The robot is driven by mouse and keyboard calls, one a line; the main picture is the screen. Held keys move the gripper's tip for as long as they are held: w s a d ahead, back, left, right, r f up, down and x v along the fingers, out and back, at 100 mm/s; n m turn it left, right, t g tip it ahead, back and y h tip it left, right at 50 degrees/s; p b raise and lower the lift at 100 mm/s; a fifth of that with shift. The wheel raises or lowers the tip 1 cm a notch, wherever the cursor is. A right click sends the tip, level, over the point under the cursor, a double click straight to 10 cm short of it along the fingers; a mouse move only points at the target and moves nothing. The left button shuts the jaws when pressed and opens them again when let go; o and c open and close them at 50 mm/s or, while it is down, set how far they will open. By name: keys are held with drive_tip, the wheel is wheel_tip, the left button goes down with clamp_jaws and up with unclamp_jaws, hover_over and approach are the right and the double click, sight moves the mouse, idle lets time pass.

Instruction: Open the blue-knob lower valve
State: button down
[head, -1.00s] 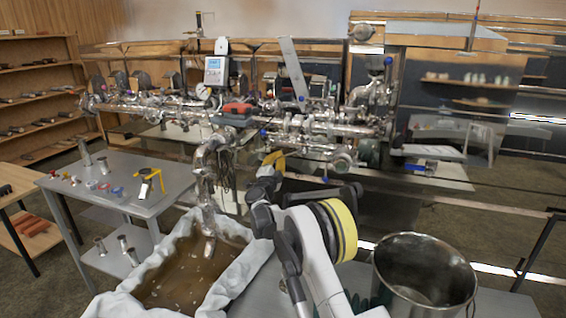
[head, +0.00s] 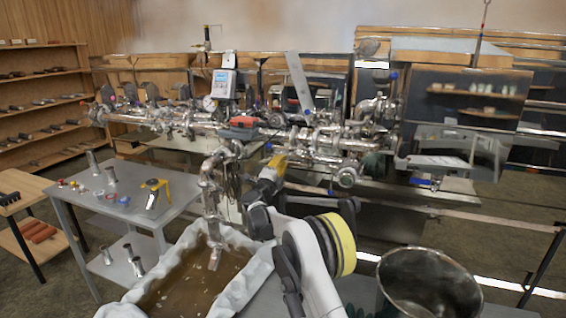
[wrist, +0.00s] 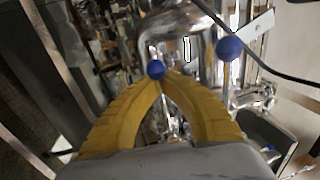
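My gripper (head: 278,163) has yellow fingers and reaches toward the metal pipework. In the wrist view its fingers arch together and the tips (wrist: 164,78) appear to meet, with nothing visible between them. A round blue knob (wrist: 156,69) shows right at the fingertips; I cannot tell whether they touch. A second blue knob (wrist: 229,48) is to the upper right. In the head view one blue knob (head: 268,147) sits just above my gripper, and another (head: 330,192) hangs lower, to the right. The valve handles' positions are unclear.
A cloth-lined basin (head: 252,281) of brown liquid stands under the down pipe (head: 212,215). A metal bucket (head: 428,254) is at the lower right. A grey table (head: 95,206) with small parts is at left. Shiny pipes crowd the space around my gripper.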

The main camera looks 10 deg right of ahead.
drive_tip(key=shift+a+r, duration=0.1)
drive_tip(key=shift+a, duration=0.1)
drive_tip(key=c, duration=1.4)
unclamp_jaws()
drive_tip(key=shift+a, duration=0.15)
drive_tip(key=v, duration=1.2)
